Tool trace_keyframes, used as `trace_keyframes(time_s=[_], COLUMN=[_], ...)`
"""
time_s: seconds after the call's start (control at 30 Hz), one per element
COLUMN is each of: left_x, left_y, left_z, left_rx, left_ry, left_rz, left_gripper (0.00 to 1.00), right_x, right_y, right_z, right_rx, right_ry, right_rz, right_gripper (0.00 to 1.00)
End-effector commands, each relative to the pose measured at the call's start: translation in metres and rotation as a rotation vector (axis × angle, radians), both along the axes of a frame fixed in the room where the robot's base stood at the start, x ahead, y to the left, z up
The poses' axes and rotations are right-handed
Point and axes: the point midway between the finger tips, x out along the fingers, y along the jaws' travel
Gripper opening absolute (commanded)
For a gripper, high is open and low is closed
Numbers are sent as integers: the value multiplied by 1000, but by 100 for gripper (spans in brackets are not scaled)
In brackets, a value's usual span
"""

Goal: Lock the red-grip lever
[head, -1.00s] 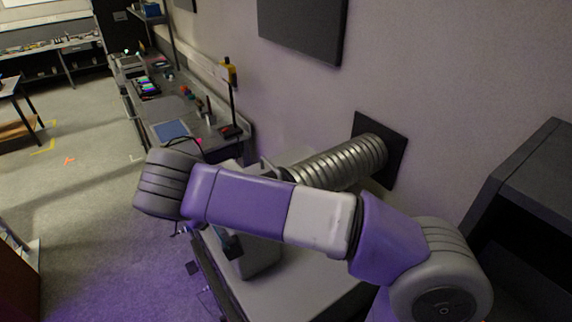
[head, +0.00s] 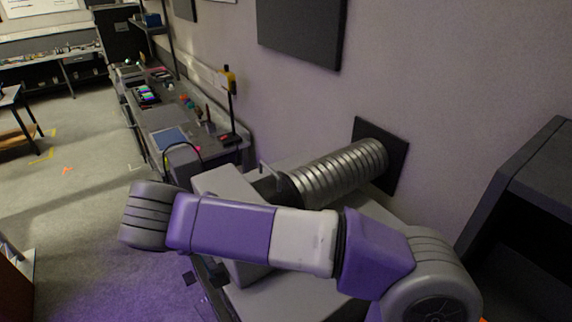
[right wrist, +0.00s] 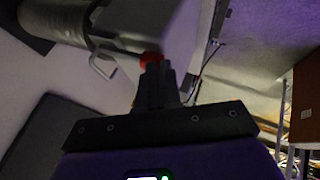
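The red grip (right wrist: 151,58) of the lever shows in the right wrist view at the tips of my right gripper (right wrist: 153,72). The fingers are close together and appear shut on the grip; the rest of the lever is hidden behind them. The grip lies beside a grey box-shaped housing (right wrist: 150,25), which also shows in the head view (head: 224,182) partly behind my right arm. In the head view my right arm crosses the middle, and its gripper and the lever are hidden. My left gripper is in neither view.
A ribbed metal duct (head: 340,173) runs from the housing to a dark wall plate (head: 398,165). A metal loop handle (right wrist: 100,66) sticks out beside the housing. A dark cabinet (head: 525,195) stands at right. A cluttered bench (head: 165,115) runs along the wall; open floor lies at left.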

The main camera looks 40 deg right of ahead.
Motion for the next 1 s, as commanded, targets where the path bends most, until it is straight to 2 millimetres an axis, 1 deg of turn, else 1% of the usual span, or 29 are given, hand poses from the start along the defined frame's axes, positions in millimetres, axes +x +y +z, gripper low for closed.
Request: trace_keyframes(time_s=[0.03, 0.1, 0.37, 0.47, 0.7, 0.73, 0.8, 1.0], left_x=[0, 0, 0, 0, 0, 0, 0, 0], left_y=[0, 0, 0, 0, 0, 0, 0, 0], left_z=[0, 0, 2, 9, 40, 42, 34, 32], left_rx=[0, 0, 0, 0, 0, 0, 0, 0], left_ry=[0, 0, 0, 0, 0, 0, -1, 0], left_rz=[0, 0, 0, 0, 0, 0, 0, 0], left_gripper=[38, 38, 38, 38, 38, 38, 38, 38], right_x=[-1, -1, -1, -2, -6, -6, -14, -30], right_y=[0, 0, 0, 2, 10, 12, 32, 71], right_z=[-4, -4, -2, 6, 42, 46, 45, 58], right_rx=[0, 1, 1, 1, 0, -1, 0, 0], right_ry=[12, 13, 15, 13, 5, 4, 4, 3], right_rz=[-2, -2, -2, -1, 2, 3, 9, 7], right_gripper=[0, 0, 0, 0, 0, 0, 0, 0])
